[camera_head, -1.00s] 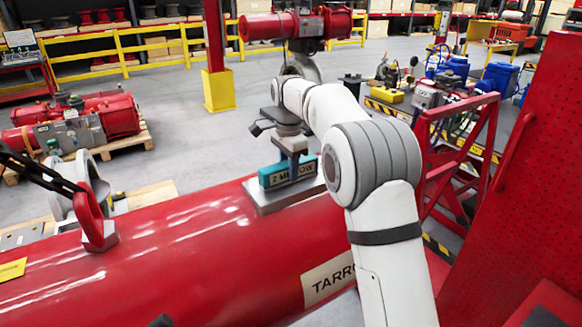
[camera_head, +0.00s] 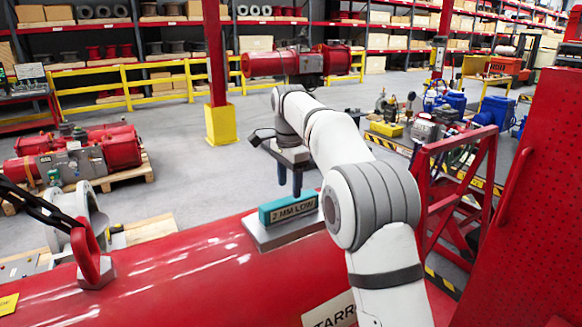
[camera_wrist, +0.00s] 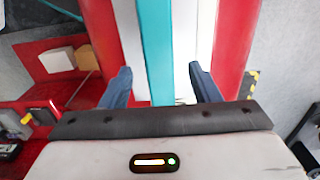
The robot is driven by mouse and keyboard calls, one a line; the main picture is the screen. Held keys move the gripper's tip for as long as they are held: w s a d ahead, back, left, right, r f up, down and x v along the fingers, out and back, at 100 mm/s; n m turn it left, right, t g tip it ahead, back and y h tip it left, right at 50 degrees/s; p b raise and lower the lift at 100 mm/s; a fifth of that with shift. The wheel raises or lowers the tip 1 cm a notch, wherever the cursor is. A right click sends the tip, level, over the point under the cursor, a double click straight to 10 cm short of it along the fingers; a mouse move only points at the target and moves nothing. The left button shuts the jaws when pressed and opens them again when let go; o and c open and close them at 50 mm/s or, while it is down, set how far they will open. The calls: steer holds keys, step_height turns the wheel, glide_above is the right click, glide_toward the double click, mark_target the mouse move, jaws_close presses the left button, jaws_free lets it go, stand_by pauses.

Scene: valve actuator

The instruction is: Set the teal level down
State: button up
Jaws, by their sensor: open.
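The teal level (camera_head: 290,207), marked "2 MM LOW", lies on a grey pad (camera_head: 262,237) on top of the red cylinder (camera_head: 180,275). In the wrist view the level (camera_wrist: 155,50) runs as a teal bar between and beyond the two fingers. My gripper (camera_head: 290,190) is open and empty, just above and behind the level, its fingers apart from it. In the wrist view my gripper (camera_wrist: 160,85) shows its dark blue fingers wide apart, one on each side of the bar. My arm hides the right end of the pad.
A red lifting lug (camera_head: 92,262) stands on the cylinder at left. A red frame (camera_head: 455,200) and a perforated red panel (camera_head: 535,200) stand at right. Red actuators (camera_head: 75,152) lie on a pallet at left.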

mark_target(289, 199)
step_height(289, 199, up, 6)
steer(key=s+d+r+n+t, duration=0.2)
steer(key=s+d+n, duration=0.3)
steer(key=s+d, duration=0.75)
steer(key=s+d+f+n, duration=0.2)
steer(key=s+f, duration=0.2)
steer(key=s, duration=0.4)
steer(key=s+d+f+n+t, duration=0.1)
steer(key=s+d+f+n, duration=0.1)
steer(key=s+f, duration=0.3)
steer(key=s+d+f+n+t, duration=0.1)
steer(key=s+f, duration=0.4)
steer(key=s, duration=0.5)
steer(key=shift+s+d+f+n+p, duration=0.15)
steer(key=shift+s+d+n+p, duration=0.2)
steer(key=shift+d+n, duration=0.45)
